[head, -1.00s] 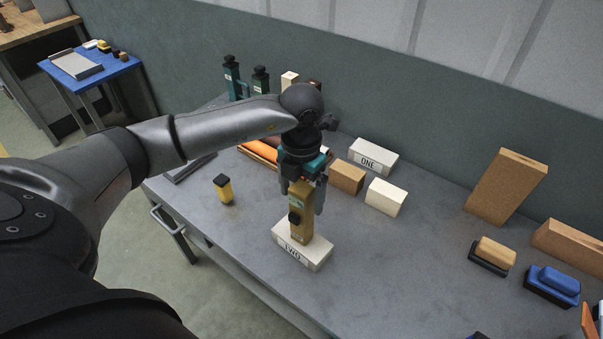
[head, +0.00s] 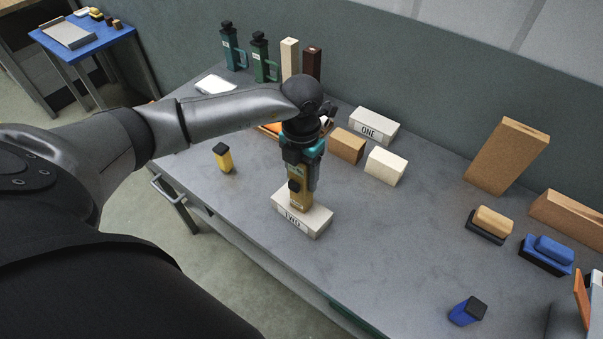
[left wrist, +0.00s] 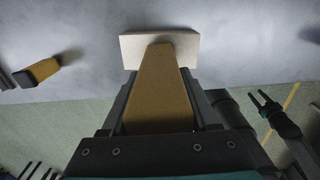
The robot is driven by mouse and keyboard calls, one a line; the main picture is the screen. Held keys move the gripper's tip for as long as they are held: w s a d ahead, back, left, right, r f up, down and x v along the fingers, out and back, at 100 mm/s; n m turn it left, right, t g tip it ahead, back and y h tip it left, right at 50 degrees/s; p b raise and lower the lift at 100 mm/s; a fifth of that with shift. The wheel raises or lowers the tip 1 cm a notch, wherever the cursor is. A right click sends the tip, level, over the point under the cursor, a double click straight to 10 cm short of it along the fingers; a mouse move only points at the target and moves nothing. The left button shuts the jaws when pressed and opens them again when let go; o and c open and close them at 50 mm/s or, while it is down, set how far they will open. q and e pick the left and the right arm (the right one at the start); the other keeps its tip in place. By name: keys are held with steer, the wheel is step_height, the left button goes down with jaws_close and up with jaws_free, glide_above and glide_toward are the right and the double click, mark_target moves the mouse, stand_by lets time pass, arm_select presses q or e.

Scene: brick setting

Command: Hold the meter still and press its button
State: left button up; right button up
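The meter (head: 299,195) is a yellow-brown upright block with a dark round knob on its front face. It stands on the white block labelled TWO (head: 310,219). My left gripper (head: 302,178) comes down over its upper part, with a finger along each side, shut on it. In the left wrist view the meter (left wrist: 160,85) fills the space between the fingers, its far end over the white block (left wrist: 185,48). My right gripper (left wrist: 266,102) appears at the right of the left wrist view, over the floor, its two prongs apart and empty. It is not in the head view.
Behind are the block labelled ONE (head: 374,125), a brown block (head: 347,146) and a cream block (head: 386,166). The table between TWO and the right-hand blocks is clear.

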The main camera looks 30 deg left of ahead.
arm_select(q)
jaws_close()
arm_select(e)
steer(key=shift+s, duration=0.1)
stand_by(1.2)
steer(key=shift+c, duration=0.2)
jaws_close()
stand_by(1.4)
